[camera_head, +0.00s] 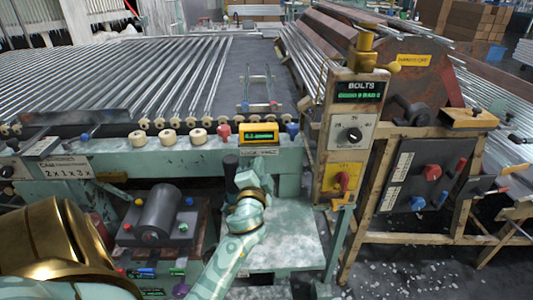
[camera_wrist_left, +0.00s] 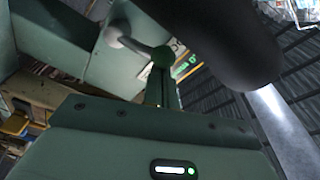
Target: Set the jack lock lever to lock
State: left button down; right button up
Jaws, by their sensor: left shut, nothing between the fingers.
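A label plate that seems to read LOCK and FREE (camera_head: 259,152) is on the front of the teal machine, below a small yellow-framed display (camera_head: 259,136). A dark upright grip (camera_head: 231,168), apparently the lock lever's, stands just left of my left gripper (camera_head: 250,176). In the left wrist view a large black rounded grip (camera_wrist_left: 220,38) with a bright metal shaft (camera_wrist_left: 284,130) is very close, at the upper right. My left gripper is shut and empty beside the grip; contact is unclear. Its fingertips are hard to make out. My right gripper is out of view.
A post with a BOLTS panel (camera_head: 359,91) and a red knob on a yellow plate (camera_head: 344,181) stands right of my gripper. A grey cylinder unit (camera_head: 163,212) sits at the lower left. A pale shelf (camera_head: 285,240) lies below.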

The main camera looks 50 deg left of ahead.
pick_arm(q)
jog(key=shift+s+a+n+b, duration=0.25)
jog(key=shift+n+b, duration=0.1)
jog(key=shift+n, duration=0.35)
jog(key=shift+y, duration=0.3)
